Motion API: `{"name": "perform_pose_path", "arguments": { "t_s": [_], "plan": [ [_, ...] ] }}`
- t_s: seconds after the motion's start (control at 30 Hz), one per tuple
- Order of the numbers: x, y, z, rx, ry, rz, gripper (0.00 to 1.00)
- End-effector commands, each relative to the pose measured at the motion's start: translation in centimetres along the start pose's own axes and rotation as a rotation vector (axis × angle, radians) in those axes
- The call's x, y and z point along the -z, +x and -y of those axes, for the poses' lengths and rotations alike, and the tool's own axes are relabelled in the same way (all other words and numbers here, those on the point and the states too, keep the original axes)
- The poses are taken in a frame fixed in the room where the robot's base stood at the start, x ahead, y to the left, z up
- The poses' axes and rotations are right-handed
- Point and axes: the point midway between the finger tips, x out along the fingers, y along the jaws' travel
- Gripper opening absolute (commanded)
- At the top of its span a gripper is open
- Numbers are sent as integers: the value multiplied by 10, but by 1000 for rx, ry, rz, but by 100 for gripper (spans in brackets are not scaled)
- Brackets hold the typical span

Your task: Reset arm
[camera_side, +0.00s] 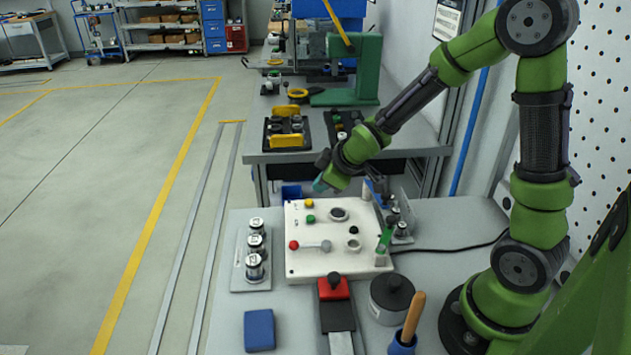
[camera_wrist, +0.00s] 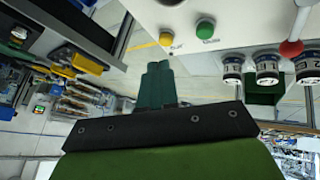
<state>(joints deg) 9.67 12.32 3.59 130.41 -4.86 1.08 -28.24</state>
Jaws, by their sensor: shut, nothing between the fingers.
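My green and black arm reaches from the right over the work table. My gripper (camera_side: 321,185) hangs above the back edge of a white control panel (camera_side: 300,262). In the wrist view its two dark green fingers (camera_wrist: 157,84) lie together, shut with nothing between them. They are apart from the panel's yellow button (camera_wrist: 166,38) and green button (camera_wrist: 205,29). The panel also carries a red-knobbed lever (camera_side: 294,245) and round sockets.
Several metal cylinders (camera_side: 255,240) stand on a plate left of the panel. A blue block (camera_side: 259,330), a red and black device (camera_side: 334,290), a dark round pot (camera_side: 391,294) and a screwdriver (camera_side: 413,318) are in front. A second bench (camera_side: 290,157) stands behind. Open floor lies left.

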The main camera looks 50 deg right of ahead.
Motion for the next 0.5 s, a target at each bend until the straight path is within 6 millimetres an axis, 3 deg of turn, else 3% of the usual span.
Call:
{"name": "perform_pose_path", "arguments": {
  "t_s": [0.3, 0.5],
  "plan": [
    [-21, -110, 37, 88, 582, 143, 0],
    [-28, -184, 71, 173, 849, 137, 0]
  ]
}}
